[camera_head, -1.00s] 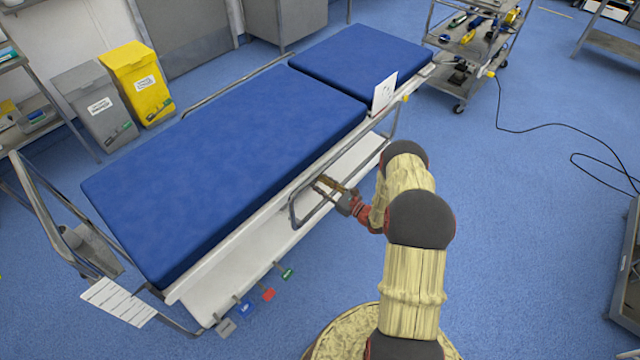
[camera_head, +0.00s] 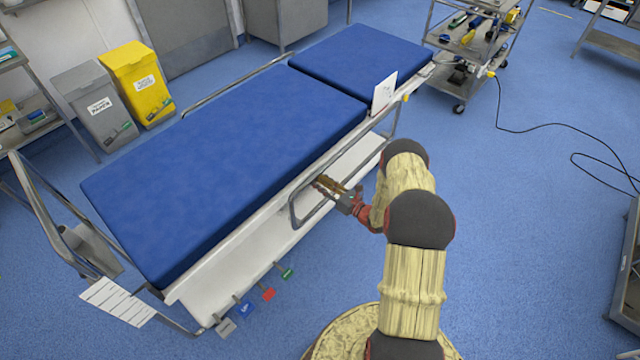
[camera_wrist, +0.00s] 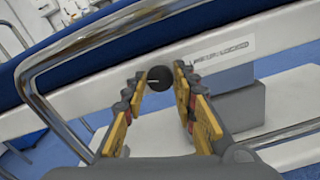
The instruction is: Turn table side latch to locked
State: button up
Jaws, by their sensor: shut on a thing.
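The table side latch shows in the wrist view as a round black knob (camera_wrist: 160,77) in front of the table's white side rail. My gripper (camera_wrist: 161,80) is shut on this knob, with one yellow-padded finger on either side of it. In the head view my gripper (camera_head: 326,185) reaches in at the table's near side, by the bent metal side rail. The latch itself is too small and covered to make out there. The operating table (camera_head: 225,250) has blue mattress pads.
The metal side rail (camera_wrist: 65,45) loops close to my gripper. A label (camera_wrist: 222,50) and a grey block (camera_wrist: 240,105) lie beyond the fingers. Several coloured pedals (camera_head: 268,294) stick out below the table. Open floor (camera_head: 530,220) lies to the right.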

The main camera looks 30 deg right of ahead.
jog(key=m, duration=0.3)
jog(key=shift+d+m, duration=0.1)
jog(key=shift+m, duration=0.3)
jog(key=m, duration=0.3)
jog(key=shift+m, duration=0.3)
jog(key=m, duration=0.3)
jog(key=shift+f+m, duration=0.15)
jog(key=shift+m, duration=0.15)
jog(key=shift+d+m, duration=0.1)
jog(key=shift+m, duration=1.5)
jog(key=o, duration=1.1)
jog(key=shift+o, duration=0.3)
jog(key=v, duration=1.2)
